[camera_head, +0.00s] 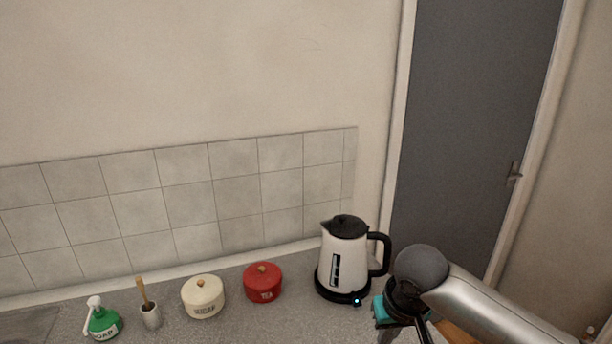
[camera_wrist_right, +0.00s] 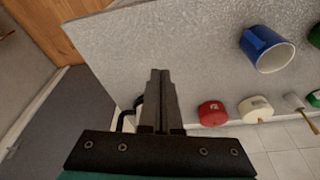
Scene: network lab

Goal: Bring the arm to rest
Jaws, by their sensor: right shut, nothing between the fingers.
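My right arm comes in from the lower right of the head view. Its gripper (camera_head: 402,330) is partly cut off by the bottom edge, just right of the kettle. In the right wrist view the two fingers of this gripper (camera_wrist_right: 160,78) lie together, shut and empty, over the grey counter (camera_wrist_right: 195,40). My left arm and gripper are not in view.
A white and black kettle (camera_head: 343,262) stands close to my right gripper. To its left are a red tea canister (camera_head: 263,285), a cream sugar canister (camera_head: 203,298), a brush in a holder (camera_head: 150,315) and a green soap bottle (camera_head: 103,322). The wrist view shows a blue mug (camera_wrist_right: 274,54).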

